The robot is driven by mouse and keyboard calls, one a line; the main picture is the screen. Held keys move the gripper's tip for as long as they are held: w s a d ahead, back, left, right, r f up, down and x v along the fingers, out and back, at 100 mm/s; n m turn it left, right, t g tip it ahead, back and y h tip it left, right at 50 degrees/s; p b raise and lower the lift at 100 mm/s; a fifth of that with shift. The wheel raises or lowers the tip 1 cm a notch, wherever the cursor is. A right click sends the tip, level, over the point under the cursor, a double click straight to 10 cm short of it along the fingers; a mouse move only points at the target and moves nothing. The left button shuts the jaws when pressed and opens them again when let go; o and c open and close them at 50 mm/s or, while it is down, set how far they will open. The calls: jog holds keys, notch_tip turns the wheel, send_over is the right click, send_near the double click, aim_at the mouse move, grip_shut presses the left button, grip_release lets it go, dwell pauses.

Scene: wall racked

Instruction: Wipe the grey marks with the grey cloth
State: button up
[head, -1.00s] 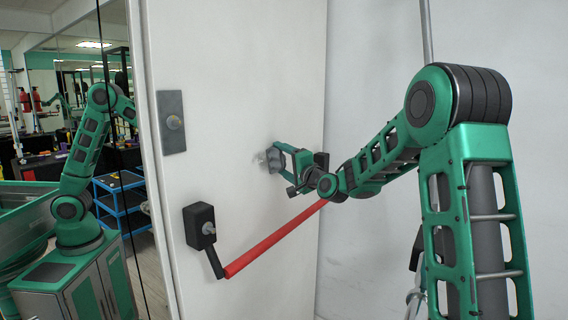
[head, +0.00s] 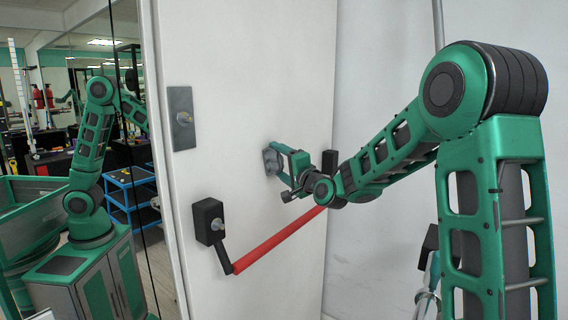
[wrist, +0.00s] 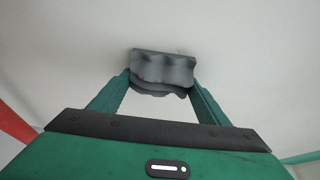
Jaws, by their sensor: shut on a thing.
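The grey cloth (head: 271,160) is pressed up to the white door (head: 240,100), above the red push bar. It also shows in the wrist view (wrist: 163,70), folded and wavy, lying against or very close to the pale surface. My gripper (head: 284,167) is shut on the cloth; in the wrist view its two green fingers (wrist: 160,88) hold it from both sides. I can make out no clear grey mark on the door now; the patch behind the cloth is hidden.
The red push bar (head: 280,242) with its black end box (head: 209,221) sticks out below my gripper. A grey metal plate (head: 181,118) is on the door at the upper left. A mirror (head: 60,120) is to the left, and a white wall (head: 390,60) to the right.

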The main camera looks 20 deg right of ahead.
aim_at(264, 160)
jog(key=shift+s+a, duration=0.75)
jog(key=shift+a, duration=0.3)
jog(key=shift+s+a, duration=0.7)
jog(key=shift+a, duration=0.35)
jog(key=shift+d, duration=0.15)
jog(key=shift+s+d, duration=0.4)
jog(key=shift+d, duration=0.05)
jog(key=shift+s+d, duration=0.75)
jog(key=shift+s, duration=0.25)
jog(key=shift+s+d, duration=0.7)
jog(key=shift+s, duration=0.25)
jog(key=shift+s, duration=0.1)
jog(key=shift+s+d, duration=0.85)
jog(key=shift+s, duration=0.25)
